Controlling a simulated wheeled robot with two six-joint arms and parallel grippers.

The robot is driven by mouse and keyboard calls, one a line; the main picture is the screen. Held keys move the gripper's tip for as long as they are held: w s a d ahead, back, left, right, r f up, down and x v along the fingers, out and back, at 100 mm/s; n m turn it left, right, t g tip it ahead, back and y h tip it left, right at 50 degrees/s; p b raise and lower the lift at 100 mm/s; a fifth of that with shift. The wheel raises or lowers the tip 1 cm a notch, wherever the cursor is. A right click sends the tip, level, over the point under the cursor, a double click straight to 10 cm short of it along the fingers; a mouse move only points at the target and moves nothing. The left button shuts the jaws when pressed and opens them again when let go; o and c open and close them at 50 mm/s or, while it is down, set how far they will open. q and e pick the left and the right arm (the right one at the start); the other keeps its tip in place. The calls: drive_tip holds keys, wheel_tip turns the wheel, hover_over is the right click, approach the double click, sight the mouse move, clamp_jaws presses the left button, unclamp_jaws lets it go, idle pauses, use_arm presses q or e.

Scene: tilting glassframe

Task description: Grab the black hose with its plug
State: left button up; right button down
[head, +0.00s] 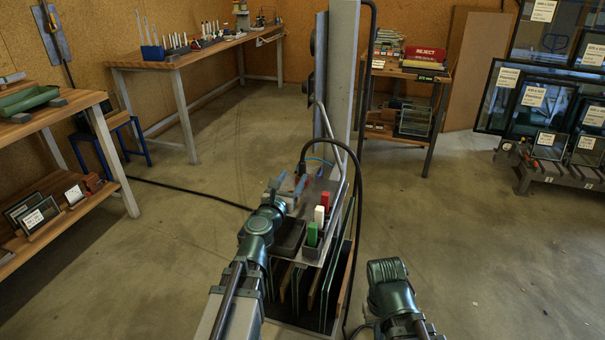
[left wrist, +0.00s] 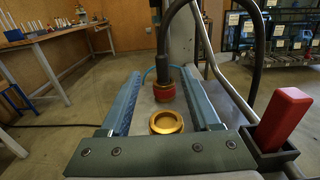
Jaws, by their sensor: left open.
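The black hose (head: 345,147) arcs over the cart and comes down to its plug. In the left wrist view the hose (left wrist: 257,55) loops overhead, and its plug (left wrist: 164,92), dark with a red and gold collar, stands upright between my finger tips. My left gripper (head: 288,184) is open above the cart top; in the left wrist view its two blue-grey fingers (left wrist: 161,74) lie on either side of the plug with gaps. A gold ring (left wrist: 166,122) sits nearer, also between the fingers. My right arm shows at lower right, but its gripper is not visible.
The cart carries red (head: 325,201), white (head: 319,215) and green (head: 312,233) blocks in holders beside my left gripper. A bent metal rail (head: 343,170) and a grey column (head: 342,70) stand close behind. Glass panes (head: 333,290) stand below. Open floor lies to both sides.

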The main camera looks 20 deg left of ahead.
sight(302, 173)
use_arm(q)
drive_tip(key=w, duration=1.2)
drive_tip(key=shift+d+f, duration=0.1)
drive_tip(key=shift+d, duration=0.25)
clamp_jaws()
